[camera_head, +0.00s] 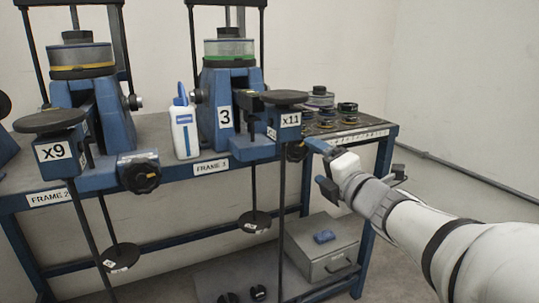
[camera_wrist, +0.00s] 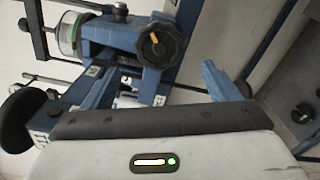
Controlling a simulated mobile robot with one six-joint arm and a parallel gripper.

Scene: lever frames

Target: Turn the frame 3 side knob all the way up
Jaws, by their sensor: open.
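Frame 3 (camera_head: 235,147) is a blue lever stand on the bench with a "3" plate and a green-banded cylinder. Its black side knob (camera_head: 297,151) is at the right end of its front, partly hidden by my gripper in the head view. In the wrist view the lobed knob (camera_wrist: 162,41) faces the camera, with a yellow mark on its face. My gripper (camera_head: 322,167) is open and empty, just right of the knob. In the wrist view its two blue fingers (camera_wrist: 155,84) are spread wide, with the knob beyond them and apart from them.
Frame 2 (camera_head: 97,178) stands to the left with its own black knob (camera_head: 140,177). A white bottle (camera_head: 185,135) stands between the frames. Weight discs (camera_head: 322,117) lie at the bench's right end. A grey box (camera_head: 318,262) sits below. The floor at right is clear.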

